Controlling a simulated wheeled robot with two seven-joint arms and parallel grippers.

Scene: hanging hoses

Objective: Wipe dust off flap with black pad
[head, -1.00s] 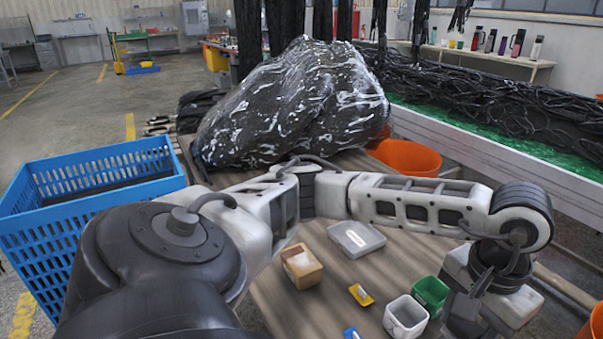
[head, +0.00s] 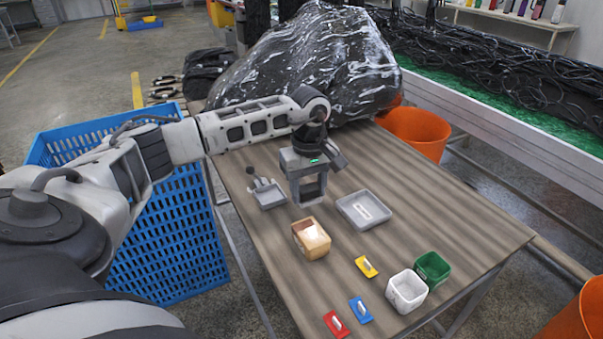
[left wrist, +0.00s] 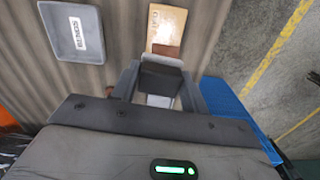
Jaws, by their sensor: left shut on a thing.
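My left gripper (head: 309,196) points down over the table, behind the tan box and between the dustpan-like grey tray and the flat grey tray. In the left wrist view its fingers (left wrist: 160,92) are shut on a dark block, which looks like the black pad (left wrist: 160,78). The tan box (head: 311,240) stands just in front of the gripper, with a brown and pale inside. It also shows in the left wrist view (left wrist: 166,26), beyond the fingertips, with a darker brown strip that may be the flap. Dust on it is too small to tell. My right gripper is not in view.
A grey tray (head: 363,210) lies right of the gripper, a dustpan-like grey tray (head: 269,196) left. Yellow (head: 367,266), blue (head: 360,310) and red (head: 336,324) handled pads lie in front, near white (head: 405,292) and green (head: 432,270) cups. A black bag (head: 310,60) fills the table's back.

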